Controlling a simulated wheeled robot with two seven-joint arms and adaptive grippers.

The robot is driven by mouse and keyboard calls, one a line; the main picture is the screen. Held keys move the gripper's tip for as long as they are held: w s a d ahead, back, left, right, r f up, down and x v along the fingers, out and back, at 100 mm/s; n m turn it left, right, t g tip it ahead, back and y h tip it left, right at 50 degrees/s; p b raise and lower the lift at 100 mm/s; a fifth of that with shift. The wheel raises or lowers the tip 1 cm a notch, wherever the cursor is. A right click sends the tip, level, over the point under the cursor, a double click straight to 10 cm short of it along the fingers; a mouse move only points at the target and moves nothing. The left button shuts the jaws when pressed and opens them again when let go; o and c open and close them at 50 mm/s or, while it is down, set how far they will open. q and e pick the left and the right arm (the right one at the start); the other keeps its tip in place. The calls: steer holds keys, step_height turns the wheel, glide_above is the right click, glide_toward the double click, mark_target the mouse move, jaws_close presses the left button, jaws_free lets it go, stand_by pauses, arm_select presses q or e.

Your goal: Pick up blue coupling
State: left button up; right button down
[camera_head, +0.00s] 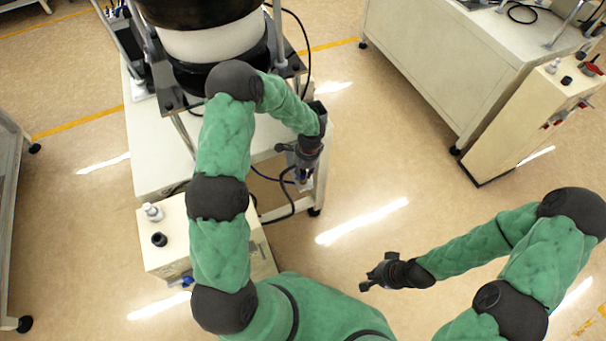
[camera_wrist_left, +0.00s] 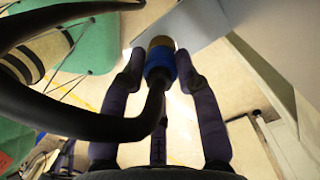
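The blue coupling (camera_wrist_left: 160,60) has a blue collar and a brass-coloured end, with a thick black hose (camera_wrist_left: 145,122) running from it. In the left wrist view it appears between the two long fingers of my left gripper (camera_wrist_left: 160,66), close to both fingertips. I cannot tell whether the fingers press on it. In the head view, my left gripper (camera_head: 303,178) is low beside the right side of the feeder table, with the coupling hardly discernible there. My right gripper (camera_head: 378,272) is away over the floor at lower right, with its fingers spread and nothing visible between them.
The feeder table (camera_head: 155,140) carries a large bowl feeder (camera_head: 215,40). A black cable (camera_head: 287,208) loops below my left gripper. A cream control box (camera_head: 165,205) stands at the table's front. Another cabinet (camera_head: 430,60) is at upper right. Open floor (camera_head: 385,160) lies between.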

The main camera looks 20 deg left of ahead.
arm_select(q)
jaws_close()
